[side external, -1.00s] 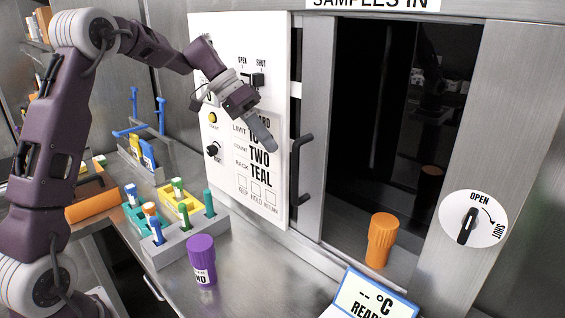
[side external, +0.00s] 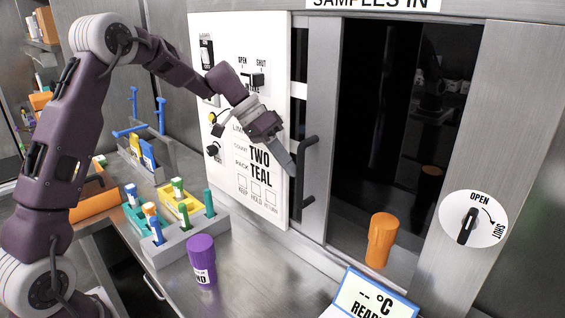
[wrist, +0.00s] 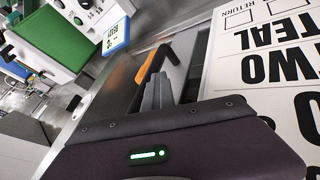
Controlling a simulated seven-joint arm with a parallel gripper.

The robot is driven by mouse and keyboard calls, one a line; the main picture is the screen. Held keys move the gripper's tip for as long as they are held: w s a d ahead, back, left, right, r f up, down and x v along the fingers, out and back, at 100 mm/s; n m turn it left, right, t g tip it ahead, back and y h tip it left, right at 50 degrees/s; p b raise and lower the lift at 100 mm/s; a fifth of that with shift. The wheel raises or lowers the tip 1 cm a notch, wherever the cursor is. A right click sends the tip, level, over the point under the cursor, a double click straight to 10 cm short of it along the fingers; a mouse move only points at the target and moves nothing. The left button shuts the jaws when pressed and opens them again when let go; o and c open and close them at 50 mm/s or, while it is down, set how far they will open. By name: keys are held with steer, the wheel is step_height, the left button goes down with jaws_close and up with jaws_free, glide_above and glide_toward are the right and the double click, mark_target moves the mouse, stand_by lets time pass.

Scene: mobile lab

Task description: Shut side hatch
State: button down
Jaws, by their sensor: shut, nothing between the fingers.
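The side hatch is a grey sliding door (side external: 317,90) with a black bar handle (side external: 304,173). It stands at the left of a dark opening (side external: 375,110) under a "SAMPLES IN" sign, and the opening is uncovered. My gripper (side external: 291,168) is shut and empty, its tips just left of the handle; I cannot tell whether they touch it. In the wrist view the shut fingers (wrist: 155,92) point toward the dark handle (wrist: 155,62). A black knob (side external: 467,226) on a white OPEN/SHUT dial sits right of the opening.
An orange capped container (side external: 381,240) stands at the foot of the opening. A white panel (side external: 225,150) with switches is behind my wrist. A purple capped container (side external: 202,259), a tube rack (side external: 190,240) and a display (side external: 372,296) are in front.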

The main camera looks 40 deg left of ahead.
steer(key=d, duration=2.4)
steer(key=shift+s+r, duration=0.1)
steer(key=a+v, duration=0.1)
steer(key=v, duration=1.9)
steer(key=s+a+f+n+y, duration=0.1)
steer(key=s+a+f+y, duration=0.1)
steer(key=s, duration=0.7)
steer(key=s+a+f+n+t+y, duration=0.1)
steer(key=s+f, duration=0.4)
steer(key=s, duration=0.5)
steer(key=s+a+f+n+t+y, duration=0.1)
steer(key=s+a+f+y, duration=0.2)
steer(key=s, duration=0.6)
steer(key=a, duration=0.2)
steer(key=shift+s+a+f+n+y, duration=0.2)
steer(key=shift+a+f+n+y, duration=0.1)
